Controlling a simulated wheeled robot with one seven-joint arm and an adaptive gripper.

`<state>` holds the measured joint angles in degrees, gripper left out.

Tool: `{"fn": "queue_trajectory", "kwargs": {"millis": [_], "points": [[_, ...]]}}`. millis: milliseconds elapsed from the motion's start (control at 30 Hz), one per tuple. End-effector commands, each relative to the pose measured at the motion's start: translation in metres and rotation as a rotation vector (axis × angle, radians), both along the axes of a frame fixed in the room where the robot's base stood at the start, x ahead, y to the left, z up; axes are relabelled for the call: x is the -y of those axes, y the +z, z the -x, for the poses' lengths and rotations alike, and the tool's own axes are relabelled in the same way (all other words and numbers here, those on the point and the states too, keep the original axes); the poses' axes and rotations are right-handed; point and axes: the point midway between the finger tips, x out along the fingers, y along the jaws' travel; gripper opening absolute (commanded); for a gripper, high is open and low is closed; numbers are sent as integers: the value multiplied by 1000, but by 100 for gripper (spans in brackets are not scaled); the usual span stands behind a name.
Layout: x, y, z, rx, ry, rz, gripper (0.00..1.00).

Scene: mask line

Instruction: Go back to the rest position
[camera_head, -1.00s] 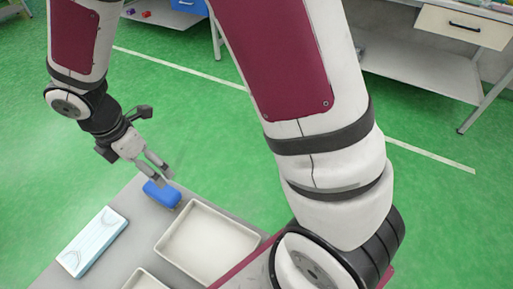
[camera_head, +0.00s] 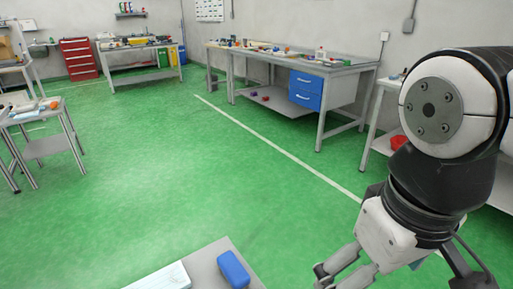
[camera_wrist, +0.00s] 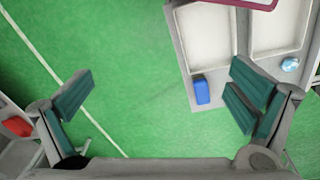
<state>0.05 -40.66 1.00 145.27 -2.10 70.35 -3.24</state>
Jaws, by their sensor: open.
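My gripper (camera_head: 330,277) hangs at the lower right of the head view, its fingers pointing down and left. In the wrist view my gripper (camera_wrist: 162,95) shows its two green-padded fingers wide apart, with nothing between them. A blue block (camera_head: 233,270) lies on the corner of a grey table (camera_head: 208,262), left of my gripper and apart from it. The block also shows in the wrist view (camera_wrist: 202,90). A pale flat box (camera_head: 165,278) is partly cut off at the bottom edge of the head view.
In the wrist view, two pale trays (camera_wrist: 205,38) lie on the grey table, with a small light blue item (camera_wrist: 290,64) at right. A workbench with blue drawers (camera_head: 306,90) stands behind. A red toolbox cabinet (camera_head: 78,58) stands far back. The green floor (camera_head: 150,170) is largely clear.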

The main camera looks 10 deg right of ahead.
Motion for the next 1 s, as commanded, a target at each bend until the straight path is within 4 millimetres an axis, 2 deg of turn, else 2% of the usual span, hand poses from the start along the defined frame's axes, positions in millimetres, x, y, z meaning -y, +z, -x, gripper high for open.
{"fn": "queue_trajectory", "kwargs": {"millis": [100, 200, 833, 1000], "points": [[-1, 0, 13, 13, -71, -37, 100], [-2, -1, 18, 13, -95, -48, 100], [-2, -1, 17, 13, -93, -47, 100], [-2, 30, 16, 52, -90, -49, 100]]}}
